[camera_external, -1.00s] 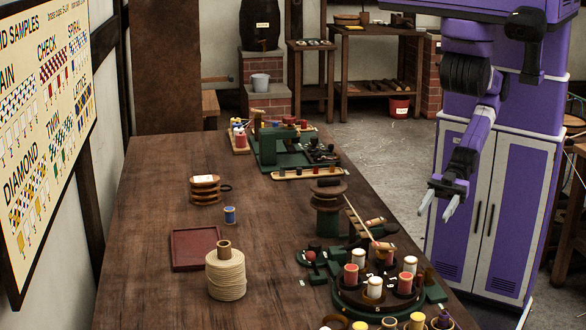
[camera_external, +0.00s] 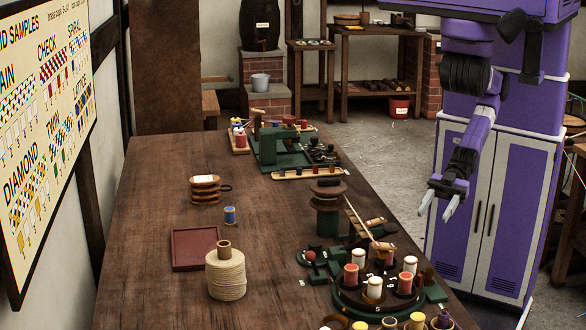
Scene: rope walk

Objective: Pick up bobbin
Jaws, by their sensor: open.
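Several bobbins are in view, and I cannot tell which one the task means. A red bobbin (camera_external: 351,274), a white bobbin (camera_external: 374,288) and others stand on a dark round carrier (camera_external: 353,300) at the front right. A yellow bobbin (camera_external: 417,321) is at the bottom edge, partly cut off. My gripper (camera_external: 437,208) is open and empty, pointing down beside the table's right edge, well away from the blue bobbin.
A red tray (camera_external: 195,262) and a large rope spool (camera_external: 226,274) stand at the front left of the table. A wooden stack (camera_external: 205,190) and a dark green post (camera_external: 327,210) stand further back. A green machine (camera_external: 278,150) is at the far end. The table's left middle is mostly clear.

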